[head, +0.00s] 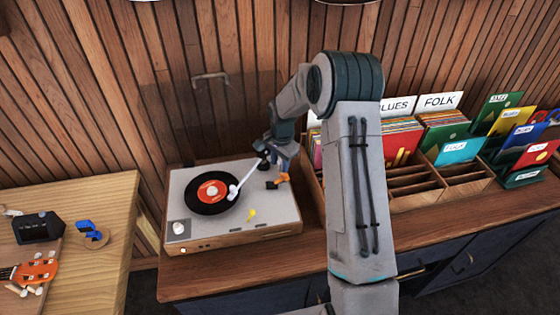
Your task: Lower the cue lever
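A record player (237,228) with a light grey top and wooden sides stands on the cabinet. A black record (194,200) with an orange-red label lies on its platter. The white tonearm (247,177) reaches from the back right, its head over the record's right side. A small yellow piece (252,214) stands up from the deck right of the record; I cannot tell whether it is the cue lever. My gripper (277,183) is low over the deck's right side, near the tonearm's base, partly hidden by my wrist. Its finger opening is too small to make out.
Crates of record sleeves (440,122) stand right of the player, partly behind my arm. A wooden table (100,205) at left holds an orange ukulele (36,271), a black device (36,229) and a blue clip-like object (89,230). A clear lid (215,110) stands raised behind the player.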

